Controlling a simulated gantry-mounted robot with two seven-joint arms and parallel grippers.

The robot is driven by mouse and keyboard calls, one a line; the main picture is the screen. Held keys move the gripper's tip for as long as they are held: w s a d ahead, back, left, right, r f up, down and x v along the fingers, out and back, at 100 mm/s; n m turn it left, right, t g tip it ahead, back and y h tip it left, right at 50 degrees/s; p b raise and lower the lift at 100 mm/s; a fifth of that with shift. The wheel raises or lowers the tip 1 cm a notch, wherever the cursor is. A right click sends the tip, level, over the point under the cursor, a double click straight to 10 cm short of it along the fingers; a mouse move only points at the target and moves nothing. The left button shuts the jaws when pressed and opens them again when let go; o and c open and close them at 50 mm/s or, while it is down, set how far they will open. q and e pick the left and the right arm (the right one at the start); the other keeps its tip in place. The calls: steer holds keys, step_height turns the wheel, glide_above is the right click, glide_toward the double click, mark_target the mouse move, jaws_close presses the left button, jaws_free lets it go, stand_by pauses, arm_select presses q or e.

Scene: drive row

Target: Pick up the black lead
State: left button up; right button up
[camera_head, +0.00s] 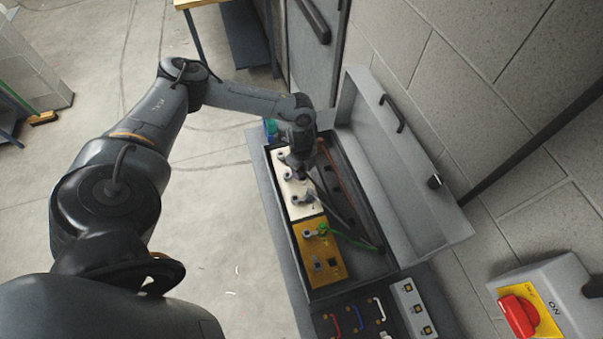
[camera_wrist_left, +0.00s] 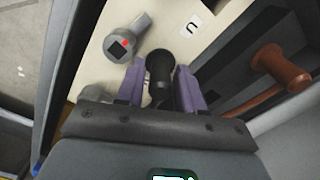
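In the left wrist view, the black lead's dark rounded end (camera_wrist_left: 159,66) stands between the two purple fingers of my left gripper (camera_wrist_left: 161,80). A finger lies on each side of it, and narrow gaps seem to show, so the fingers look open around it rather than pressed on it. In the head view, my left gripper (camera_head: 299,164) points down over the cream panel (camera_head: 303,212) in the open box and hides the lead's end there. My right gripper is in neither view.
A grey connector with a red mark (camera_wrist_left: 120,44) sits close to the left finger. A brown lead (camera_wrist_left: 281,68) lies to the right. A yellow panel (camera_head: 326,273) with a green lead (camera_head: 350,239) is nearer. The raised lid (camera_head: 400,165) and block wall bound the right side.

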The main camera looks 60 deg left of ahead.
arm_select(q)
jaws_close()
steer(key=shift+r, duration=0.1)
